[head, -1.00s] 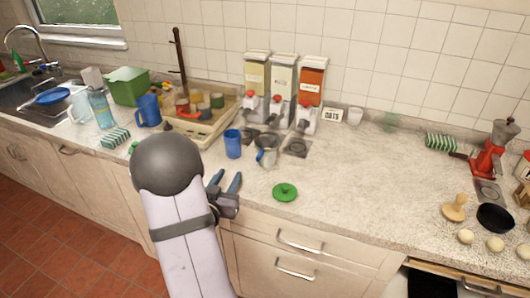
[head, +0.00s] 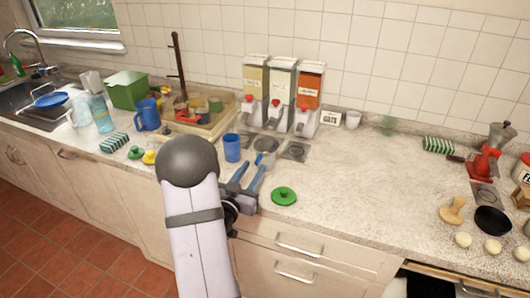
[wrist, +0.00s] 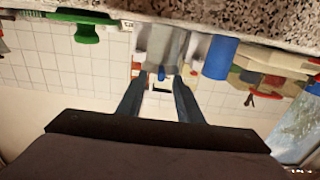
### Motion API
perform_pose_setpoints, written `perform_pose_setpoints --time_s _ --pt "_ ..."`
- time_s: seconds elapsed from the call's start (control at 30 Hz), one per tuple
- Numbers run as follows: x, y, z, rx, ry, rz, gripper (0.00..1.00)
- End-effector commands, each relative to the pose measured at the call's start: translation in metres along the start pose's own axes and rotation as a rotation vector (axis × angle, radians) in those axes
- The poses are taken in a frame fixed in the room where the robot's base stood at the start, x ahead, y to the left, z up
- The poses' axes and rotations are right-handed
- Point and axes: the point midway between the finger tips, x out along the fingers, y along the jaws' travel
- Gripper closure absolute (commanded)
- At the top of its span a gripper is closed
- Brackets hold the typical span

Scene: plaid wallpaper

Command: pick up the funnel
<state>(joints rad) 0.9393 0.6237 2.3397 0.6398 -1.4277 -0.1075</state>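A grey metal vessel with a blue part (head: 267,159), which looks like the funnel though I cannot be sure, stands on the counter just beyond my gripper. My gripper (head: 249,168) is open, its two dark blue fingers pointing at it from the front edge of the counter. In the inverted wrist view, the grey vessel (wrist: 160,42) is ahead, lined up with the gap between the fingertips of my gripper (wrist: 157,84). The gap looks empty. In the head view the fingers partly hide the vessel's lower part.
A blue cup (head: 232,148) stands close left of the grey vessel. A green lid (head: 284,196) lies to its right. Dispensers (head: 282,95) stand behind. A translucent green item (head: 388,124) is by the wall.

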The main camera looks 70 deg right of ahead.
Motion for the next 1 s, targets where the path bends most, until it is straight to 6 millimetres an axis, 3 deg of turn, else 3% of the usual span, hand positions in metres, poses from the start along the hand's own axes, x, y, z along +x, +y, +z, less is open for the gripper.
perform_pose_setpoints --time_s 0.3,0.63,0.67,0.8,1.0 --pt "0.037 -0.001 -0.002 0.001 0.000 0.002 0.67" --pt "0.043 -0.002 0.000 0.000 -0.001 -0.001 0.67" --pt "0.043 -0.002 0.000 0.000 -0.001 -0.001 0.70" --pt "0.043 -0.002 0.000 0.000 -0.001 -0.001 1.00" --pt "0.043 -0.002 -0.001 0.000 0.000 0.000 1.00"
